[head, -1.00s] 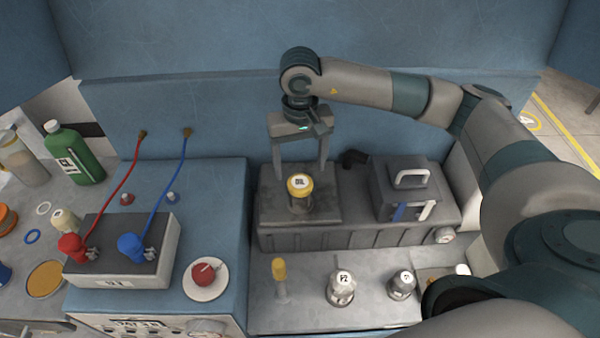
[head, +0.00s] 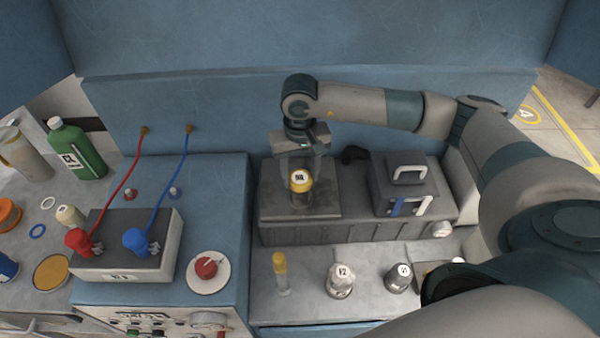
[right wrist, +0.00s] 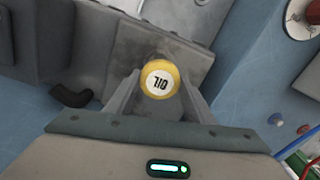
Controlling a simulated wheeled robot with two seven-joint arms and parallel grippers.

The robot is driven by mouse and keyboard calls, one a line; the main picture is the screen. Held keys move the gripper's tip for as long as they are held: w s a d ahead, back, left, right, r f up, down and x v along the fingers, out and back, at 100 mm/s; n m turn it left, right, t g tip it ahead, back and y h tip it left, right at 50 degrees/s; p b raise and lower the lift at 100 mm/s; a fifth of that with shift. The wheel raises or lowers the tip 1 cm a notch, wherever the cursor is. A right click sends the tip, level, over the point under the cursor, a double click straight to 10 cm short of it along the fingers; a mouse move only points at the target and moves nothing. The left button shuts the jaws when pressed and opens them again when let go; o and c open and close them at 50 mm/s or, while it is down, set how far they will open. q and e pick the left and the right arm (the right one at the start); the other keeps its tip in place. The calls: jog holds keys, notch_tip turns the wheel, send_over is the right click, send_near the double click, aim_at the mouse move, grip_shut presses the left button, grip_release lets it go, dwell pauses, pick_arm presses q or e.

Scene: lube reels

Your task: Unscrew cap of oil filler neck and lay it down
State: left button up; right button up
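The yellow cap (head: 300,181) with a white label sits on top of the dark filler neck (head: 301,199), on the grey tank (head: 330,231). My right gripper (head: 301,174) is upright over it, fingers pointing down, one on each side of the cap. In the right wrist view the cap (right wrist: 160,80) lies between the fingertips, its label reading "OIL". The gaps beside it look very small, and I cannot tell whether the fingers touch it. My left gripper is not in view.
A dark box with a handle (head: 405,189) stands on the tank, right of the cap. In front, a yellow-topped piece (head: 280,272) and two labelled fittings (head: 340,280) (head: 398,278) stand on the grey ledge. A red knob (head: 206,268) is at left. Ledge areas between pieces are bare.

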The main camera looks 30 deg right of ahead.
jog(key=shift+f+n+b, duration=0.15)
jog(key=shift+n+b, duration=0.45)
jog(key=shift+b, duration=0.45)
jog(key=n+b, duration=0.3)
jog(key=b, duration=0.1)
jog(key=shift+n+b, duration=0.5)
jog(key=shift+b, duration=0.05)
